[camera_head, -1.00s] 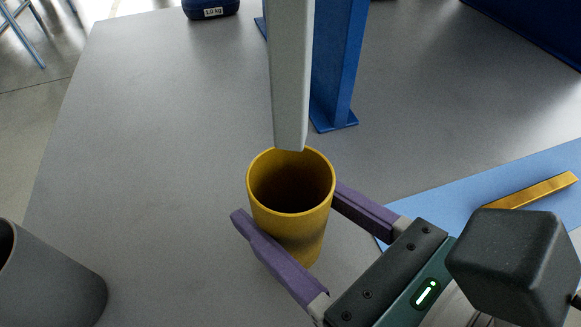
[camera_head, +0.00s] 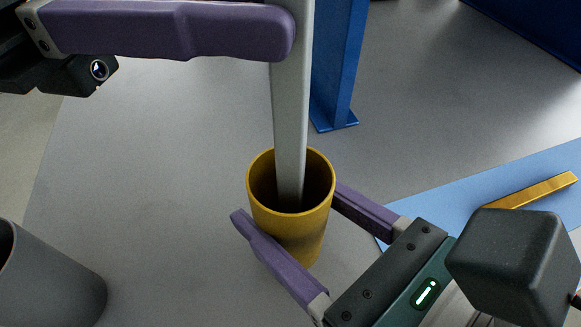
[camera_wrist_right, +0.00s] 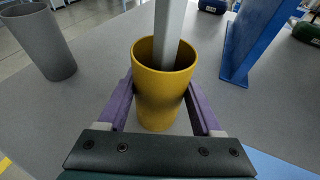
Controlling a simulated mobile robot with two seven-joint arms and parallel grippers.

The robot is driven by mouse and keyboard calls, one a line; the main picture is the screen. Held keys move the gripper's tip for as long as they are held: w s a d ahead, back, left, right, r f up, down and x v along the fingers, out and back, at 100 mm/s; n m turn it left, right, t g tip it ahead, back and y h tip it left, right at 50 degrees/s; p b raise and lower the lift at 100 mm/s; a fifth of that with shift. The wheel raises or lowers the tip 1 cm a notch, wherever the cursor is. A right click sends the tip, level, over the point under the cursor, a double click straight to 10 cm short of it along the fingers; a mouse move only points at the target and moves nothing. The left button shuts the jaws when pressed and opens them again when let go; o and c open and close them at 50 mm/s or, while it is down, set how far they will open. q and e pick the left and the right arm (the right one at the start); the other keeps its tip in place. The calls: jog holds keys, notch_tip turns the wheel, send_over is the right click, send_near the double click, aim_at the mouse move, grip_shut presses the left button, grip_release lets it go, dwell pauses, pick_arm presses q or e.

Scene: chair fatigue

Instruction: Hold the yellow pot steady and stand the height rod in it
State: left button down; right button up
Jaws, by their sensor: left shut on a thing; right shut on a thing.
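The yellow pot (camera_head: 290,232) stands upright on the grey table in the head view. It also shows in the right wrist view (camera_wrist_right: 163,95). My right gripper (camera_head: 288,212) is shut around the pot, one purple finger on each side. The pale grey height rod (camera_head: 290,120) is upright, with its lower end inside the pot's mouth. The rod also shows in the right wrist view (camera_wrist_right: 168,30). The pot's wall hides whether the rod touches the bottom. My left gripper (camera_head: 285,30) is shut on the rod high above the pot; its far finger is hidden.
A grey pot (camera_head: 50,280) stands at the lower left. A blue metal post (camera_head: 338,70) with a foot stands behind the yellow pot. A blue mat (camera_head: 540,165) with a yellow bar (camera_head: 535,190) lies at the right.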

pick_arm(q)
jog(key=shift+f, duration=0.2)
jog(key=c, duration=0.7)
grip_release()
jog(key=shift+c, duration=0.2)
jog(key=v, duration=1.2)
pick_arm(e)
jog(key=o, duration=1.5)
